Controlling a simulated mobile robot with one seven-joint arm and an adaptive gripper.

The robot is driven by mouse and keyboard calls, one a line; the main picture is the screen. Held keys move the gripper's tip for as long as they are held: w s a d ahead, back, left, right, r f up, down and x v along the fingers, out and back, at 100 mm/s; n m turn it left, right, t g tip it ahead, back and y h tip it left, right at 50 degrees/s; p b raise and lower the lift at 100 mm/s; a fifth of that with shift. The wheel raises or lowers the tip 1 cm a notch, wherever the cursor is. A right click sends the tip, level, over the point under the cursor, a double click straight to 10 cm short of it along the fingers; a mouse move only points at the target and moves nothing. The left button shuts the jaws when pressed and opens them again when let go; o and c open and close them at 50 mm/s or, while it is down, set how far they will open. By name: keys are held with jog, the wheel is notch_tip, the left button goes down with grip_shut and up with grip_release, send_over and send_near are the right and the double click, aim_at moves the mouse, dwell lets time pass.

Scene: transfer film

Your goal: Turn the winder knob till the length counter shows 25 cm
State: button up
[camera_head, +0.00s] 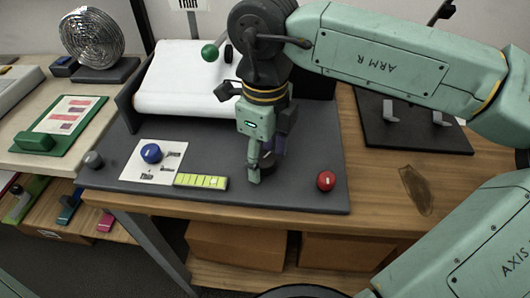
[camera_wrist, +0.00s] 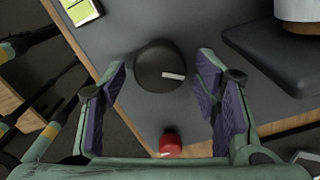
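A round black knob (camera_wrist: 155,64) with a white pointer mark sits on the dark grey base plate (camera_head: 300,197). My gripper (camera_wrist: 163,70) is open, with one purple-padded finger on each side of this knob and a visible gap to it. In the head view my gripper (camera_head: 262,165) points down over the plate and hides most of the knob. A yellow-green strip display (camera_head: 201,181) lies left of the gripper; its corner shows in the wrist view (camera_wrist: 79,11). I cannot read a length on it. The white film roll (camera_head: 185,80) is behind.
A red knob (camera_head: 326,181) is right of my gripper, near the plate's front edge. A blue knob (camera_head: 151,153) on a white panel and a grey knob (camera_head: 93,160) are at left. A green ball (camera_head: 209,52) is by the roll. A dark bracket plate (camera_head: 415,132) lies at right.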

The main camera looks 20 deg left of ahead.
aim_at(265, 160)
jog(key=c, duration=1)
jog(key=shift+f+n+b, duration=0.2)
jog(key=shift+n+b, duration=0.4)
jog(key=shift+b, duration=0.05)
jog(key=shift+r+n+b, duration=0.2)
jog(key=shift+n+b, duration=0.2)
jog(key=shift+n, duration=0.5)
jog(key=o, duration=1.2)
notch_tip(265, 160, up, 12)
